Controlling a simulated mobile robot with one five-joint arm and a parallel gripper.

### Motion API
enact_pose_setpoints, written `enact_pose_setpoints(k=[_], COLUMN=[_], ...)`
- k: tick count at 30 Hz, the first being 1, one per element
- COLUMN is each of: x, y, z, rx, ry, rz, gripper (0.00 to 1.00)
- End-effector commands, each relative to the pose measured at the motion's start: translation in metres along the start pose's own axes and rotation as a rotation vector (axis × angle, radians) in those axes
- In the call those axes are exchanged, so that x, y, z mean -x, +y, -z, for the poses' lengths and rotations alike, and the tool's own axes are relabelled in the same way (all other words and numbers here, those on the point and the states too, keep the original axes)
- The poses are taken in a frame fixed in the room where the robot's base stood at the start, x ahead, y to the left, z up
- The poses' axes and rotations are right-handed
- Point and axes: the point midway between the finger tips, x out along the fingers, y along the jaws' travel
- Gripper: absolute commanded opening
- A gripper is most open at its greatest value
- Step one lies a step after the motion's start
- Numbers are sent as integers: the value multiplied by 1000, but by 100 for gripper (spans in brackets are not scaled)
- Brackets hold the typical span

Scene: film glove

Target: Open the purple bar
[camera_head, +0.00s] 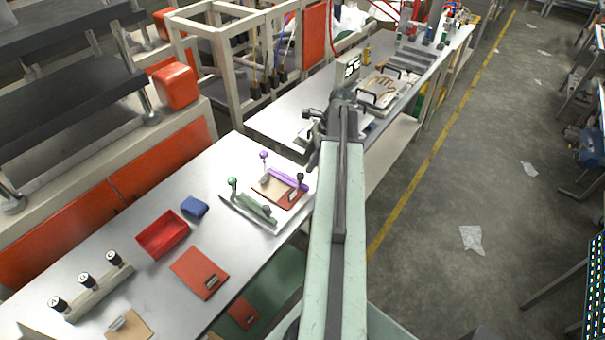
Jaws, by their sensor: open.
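The purple bar (287,179) lies at the far end of the near metal table, low over a brown and red pad.
A red tray (163,235), a blue block (195,207) and a red pad (200,272) lie on the near table (110,225). A row of black knobs (87,280) stands at the front left. A second bench (290,115) with equipment is behind. The floor at right is mostly open.

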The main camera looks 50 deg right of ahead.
Motion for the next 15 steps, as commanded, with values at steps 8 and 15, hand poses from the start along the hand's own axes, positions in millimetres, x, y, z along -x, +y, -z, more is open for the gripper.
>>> enact_pose_setpoints(k=[8, 15], x=[-56, -70], y=[0, 0], z=[3, 0], rx=[3, 3], ry=[0, 1], rz=[0, 0], gripper=[48, 48])
